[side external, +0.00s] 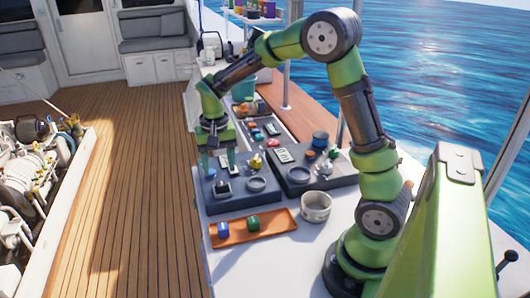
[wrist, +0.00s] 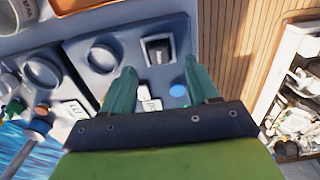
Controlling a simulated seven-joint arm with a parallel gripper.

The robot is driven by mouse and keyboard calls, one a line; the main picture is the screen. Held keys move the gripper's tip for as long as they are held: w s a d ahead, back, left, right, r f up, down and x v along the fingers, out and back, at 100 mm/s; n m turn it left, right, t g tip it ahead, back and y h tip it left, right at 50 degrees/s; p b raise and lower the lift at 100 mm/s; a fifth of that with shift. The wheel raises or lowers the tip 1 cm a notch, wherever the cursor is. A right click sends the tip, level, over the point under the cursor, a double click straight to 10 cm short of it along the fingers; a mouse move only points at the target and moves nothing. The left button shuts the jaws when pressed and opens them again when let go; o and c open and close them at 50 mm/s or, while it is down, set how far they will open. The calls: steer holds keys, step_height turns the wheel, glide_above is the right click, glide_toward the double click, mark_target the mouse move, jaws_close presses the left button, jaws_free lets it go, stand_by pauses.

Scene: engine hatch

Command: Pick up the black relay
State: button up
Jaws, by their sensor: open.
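The black relay (wrist: 158,48) appears as a dark block in a pale square frame on the grey panel (wrist: 110,28) in the wrist view. In the side view a small dark block in a pale frame (side external: 223,187) sits at the left of the near panel. My gripper (side external: 218,163) is above that panel, pointing down, with its green fingers apart. In the wrist view my gripper (wrist: 160,70) shows nothing between the fingertips, and the relay lies just beyond them. The exact height above the panel is hard to tell.
A round ring (side external: 256,184) sits right of the relay. A blue disc (wrist: 178,90) and pale pieces lie between my fingers' lines. An orange tray (side external: 238,237) holds a blue and a green piece. A cup (side external: 316,206) and second panel (side external: 330,181) stand to the right.

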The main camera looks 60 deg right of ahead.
mark_target(221, 183)
steer(key=shift+w+d+f, duration=0.1)
steer(key=shift+d+f, duration=0.05)
steer(key=shift+f, duration=1.35)
steer(key=shift+w+d+f, duration=0.1)
steer(key=shift+d+f, duration=0.05)
steer(key=shift+f, duration=1.3)
jaws_close()
